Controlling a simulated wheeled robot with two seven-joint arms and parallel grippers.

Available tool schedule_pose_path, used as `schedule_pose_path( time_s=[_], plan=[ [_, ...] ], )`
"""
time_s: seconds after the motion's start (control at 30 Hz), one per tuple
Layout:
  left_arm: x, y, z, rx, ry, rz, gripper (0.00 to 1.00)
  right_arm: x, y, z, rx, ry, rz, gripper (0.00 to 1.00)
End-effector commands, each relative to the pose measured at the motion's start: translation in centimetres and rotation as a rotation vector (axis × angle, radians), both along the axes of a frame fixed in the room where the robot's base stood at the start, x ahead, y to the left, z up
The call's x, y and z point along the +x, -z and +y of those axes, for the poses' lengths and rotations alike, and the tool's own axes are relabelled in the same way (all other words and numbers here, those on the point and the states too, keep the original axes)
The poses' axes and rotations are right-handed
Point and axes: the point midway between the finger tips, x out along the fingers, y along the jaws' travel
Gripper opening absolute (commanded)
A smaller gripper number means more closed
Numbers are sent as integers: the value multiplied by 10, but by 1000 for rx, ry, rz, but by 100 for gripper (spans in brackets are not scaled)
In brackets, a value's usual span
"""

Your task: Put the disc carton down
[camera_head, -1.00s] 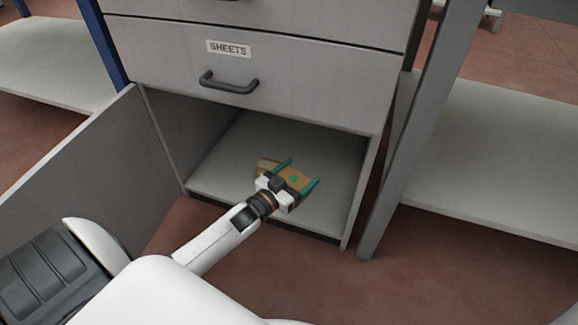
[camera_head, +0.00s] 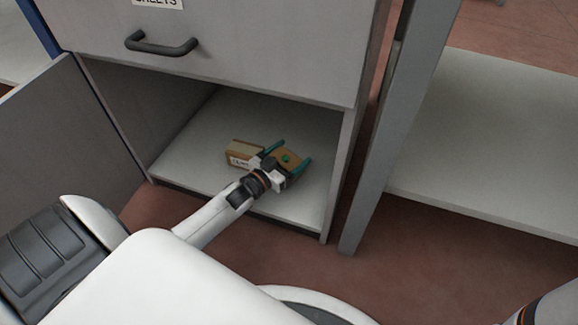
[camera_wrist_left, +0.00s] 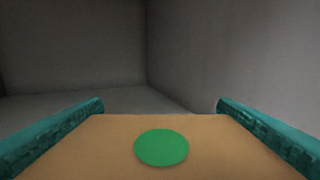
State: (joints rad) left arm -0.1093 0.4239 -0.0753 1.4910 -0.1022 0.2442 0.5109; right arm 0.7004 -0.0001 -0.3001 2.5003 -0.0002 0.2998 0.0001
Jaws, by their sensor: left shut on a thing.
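The disc carton (camera_head: 291,154) is a small brown box with a green dot on top. It is inside the open lower compartment of the cabinet (camera_head: 185,165). My left gripper (camera_head: 296,151) is shut on it, with one teal finger on each side. In the left wrist view, the carton's brown top (camera_wrist_left: 100,145) and green dot fill the space between the fingers (camera_wrist_left: 160,105). The carton is low over the compartment floor; I cannot tell whether it touches. My right gripper is out of view.
Another brown carton (camera_head: 240,152) with a white label stands just left of the gripper. The drawer (camera_head: 240,50) above hangs over the opening, and the open door (camera_head: 70,130) is at left. The floor behind and left of the cartons is bare. A grey post (camera_head: 395,130) stands to the right.

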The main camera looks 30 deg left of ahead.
Motion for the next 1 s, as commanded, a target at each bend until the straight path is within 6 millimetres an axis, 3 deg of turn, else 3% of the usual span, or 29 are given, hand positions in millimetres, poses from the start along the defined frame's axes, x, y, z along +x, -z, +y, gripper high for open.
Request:
schedule_pose_path(
  time_s=[0.03,0.17,0.53,0.57,0.6,1.0],
  plan=[
    [0,13,0,-1,-1,1,60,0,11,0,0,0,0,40],
    [0,30,0,0,0,0,60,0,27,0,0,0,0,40],
    [0,31,0,0,0,0,60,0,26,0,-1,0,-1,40],
    [0,31,0,0,0,0,83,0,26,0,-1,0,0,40],
    [0,30,0,0,1,0,90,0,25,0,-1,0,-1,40],
    [-6,26,1,0,0,3,91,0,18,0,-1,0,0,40]
  ],
)
